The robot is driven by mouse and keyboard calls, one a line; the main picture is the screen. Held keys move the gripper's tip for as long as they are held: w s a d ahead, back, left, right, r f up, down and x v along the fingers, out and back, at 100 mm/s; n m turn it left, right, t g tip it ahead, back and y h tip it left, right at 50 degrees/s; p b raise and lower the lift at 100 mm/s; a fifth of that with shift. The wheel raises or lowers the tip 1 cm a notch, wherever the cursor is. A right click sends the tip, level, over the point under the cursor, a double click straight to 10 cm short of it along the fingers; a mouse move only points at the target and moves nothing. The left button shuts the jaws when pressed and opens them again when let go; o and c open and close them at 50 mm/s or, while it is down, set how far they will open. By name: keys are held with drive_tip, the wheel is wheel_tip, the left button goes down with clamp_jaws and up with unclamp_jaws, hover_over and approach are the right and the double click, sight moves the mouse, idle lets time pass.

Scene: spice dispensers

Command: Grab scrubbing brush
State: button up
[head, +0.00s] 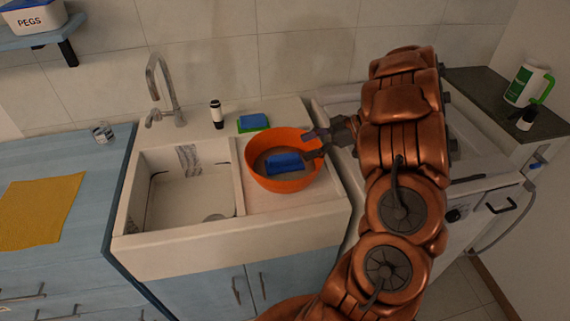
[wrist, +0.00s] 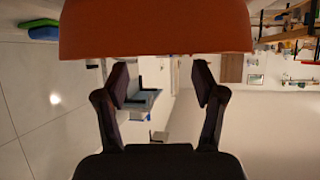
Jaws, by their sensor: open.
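A blue block-like item (head: 284,163), which may be the scrubbing brush, lies inside an orange bowl (head: 259,176) on the sink's drainboard. Its bristles cannot be made out. My gripper (head: 314,143) is at the bowl's right rim in the head view, with its fingers pointing left. In the wrist view my gripper (wrist: 160,82) is open with nothing between its fingers. The orange bowl (wrist: 155,28) fills the top of that view, beyond the fingertips, and hides its contents. I cannot tell whether a finger touches the rim.
A white appliance (head: 470,190) and a green-and-white container (head: 527,86) are to the right.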

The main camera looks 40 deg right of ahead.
sight(286, 155)
drive_tip(key=shift+p+x, duration=0.5)
drive_tip(key=shift+x, duration=0.95)
drive_tip(key=shift+d+f+p+x, duration=0.15)
drive_tip(key=shift+p+x, duration=0.25)
drive_tip(key=shift+x, duration=0.6)
drive_tip(key=shift+d+f+p+x, duration=0.15)
drive_tip(key=shift+p+x, duration=0.2)
drive_tip(key=shift+x, duration=0.7)
drive_tip(key=shift+w, duration=0.1)
clamp_jaws()
